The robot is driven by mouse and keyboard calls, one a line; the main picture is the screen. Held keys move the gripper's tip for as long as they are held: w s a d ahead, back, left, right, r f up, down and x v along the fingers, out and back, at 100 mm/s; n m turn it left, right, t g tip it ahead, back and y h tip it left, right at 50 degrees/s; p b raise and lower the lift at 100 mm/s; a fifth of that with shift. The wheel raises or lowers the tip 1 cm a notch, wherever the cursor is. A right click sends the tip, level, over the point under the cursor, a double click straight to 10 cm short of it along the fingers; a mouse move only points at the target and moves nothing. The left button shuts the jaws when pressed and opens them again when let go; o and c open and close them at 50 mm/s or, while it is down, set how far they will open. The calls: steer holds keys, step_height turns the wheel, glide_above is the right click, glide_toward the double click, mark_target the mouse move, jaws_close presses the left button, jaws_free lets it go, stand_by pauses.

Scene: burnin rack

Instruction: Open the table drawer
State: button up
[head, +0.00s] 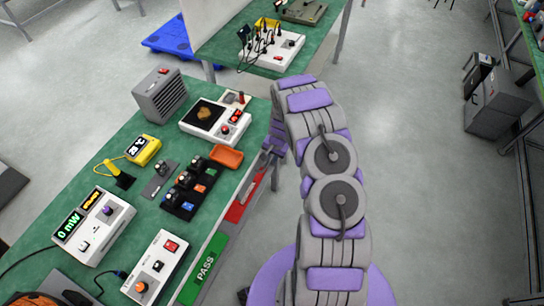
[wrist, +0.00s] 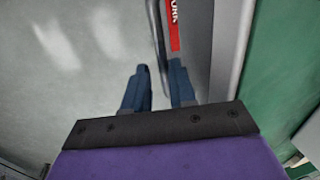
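The green-topped work table (head: 130,132) has a grey side carrying a red label (head: 241,203) and a green PASS label (head: 205,264). In the wrist view, the red label (wrist: 174,27), partly reading "WORK", is on a grey front (wrist: 197,50). A long grey bar (wrist: 158,38), which looks like a handle, runs along that front. My gripper (head: 270,148) is at the table's right edge in the head view. In the wrist view its two dark fingers (wrist: 160,80) are apart, with the bar's near end close to the gap. I cannot tell whether they touch it.
Instruments, a grey finned box (head: 160,96), an orange tray (head: 227,157) and a black connector tray (head: 188,195) crowd the tabletop near my arm. Another green table (head: 225,40) stands behind. The floor (head: 415,150) to the right is open, with grey cabinets (head: 497,103) beyond.

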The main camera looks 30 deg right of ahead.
steer(key=shift+a+r, duration=0.15)
steer(key=shift+a, duration=0.8)
jaws_close()
steer(key=shift+w+d+r, duration=0.1)
steer(key=shift+d, duration=0.3)
steer(key=shift+s, duration=0.2)
steer(key=s+d+p, duration=0.2)
steer(key=s+d, duration=1.3)
steer(key=s, duration=0.3)
steer(key=shift+s, duration=0.1)
steer(key=shift+c, duration=0.2)
jaws_free()
steer(key=shift+o, duration=0.2)
